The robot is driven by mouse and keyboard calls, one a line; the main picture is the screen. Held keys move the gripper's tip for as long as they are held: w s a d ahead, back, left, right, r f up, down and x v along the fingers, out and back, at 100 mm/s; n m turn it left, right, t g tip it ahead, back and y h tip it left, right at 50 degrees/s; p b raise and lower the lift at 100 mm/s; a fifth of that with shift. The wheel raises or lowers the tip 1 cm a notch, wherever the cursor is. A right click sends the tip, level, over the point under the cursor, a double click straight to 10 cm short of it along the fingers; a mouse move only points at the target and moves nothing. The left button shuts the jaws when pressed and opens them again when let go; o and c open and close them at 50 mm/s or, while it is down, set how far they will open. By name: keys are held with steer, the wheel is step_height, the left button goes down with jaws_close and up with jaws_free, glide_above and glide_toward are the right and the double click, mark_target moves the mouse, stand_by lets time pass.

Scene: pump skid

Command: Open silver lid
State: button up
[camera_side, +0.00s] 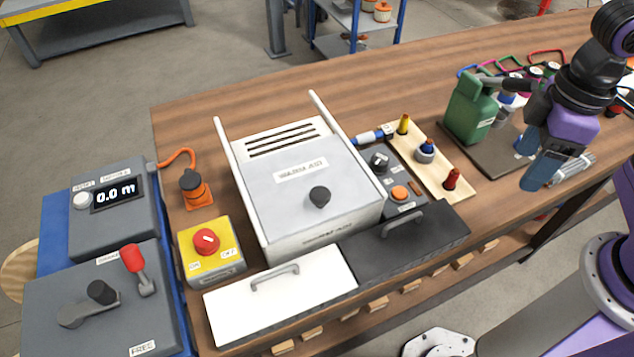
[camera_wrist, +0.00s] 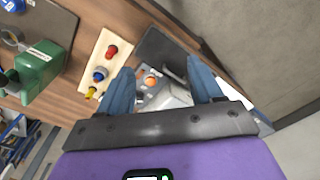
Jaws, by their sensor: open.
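The silver lid (camera_side: 300,183) is a flat grey panel with a black knob (camera_side: 319,197) and a label. It lies closed on a white box (camera_side: 290,135) with two raised side rails, in the middle of the table in the side view. My gripper (camera_side: 545,178) is at the right of the side view, well apart from the lid, with its blue fingers pointing down. In the wrist view my gripper (camera_wrist: 160,66) is open, with nothing held between its fingers. Pale surfaces show between the fingers there, but I cannot tell whether they include the lid.
A control box with an orange button (camera_side: 399,193) stands right of the lid. White (camera_side: 285,305) and black (camera_side: 440,245) handled panels lie in front. A green canister (camera_side: 470,110) is beside my gripper. A tray (camera_side: 425,160) holds coloured pieces.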

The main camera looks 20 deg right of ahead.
steer(key=w+a+r+m, duration=0.4)
steer(key=w+a+m, duration=0.55)
steer(key=a, duration=0.45)
steer(key=m, duration=0.9)
glide_above(320, 192)
step_height(320, 192, down, 16)
steer(key=shift+s+f, duration=0.1)
steer(key=shift+f, duration=0.15)
jaws_close()
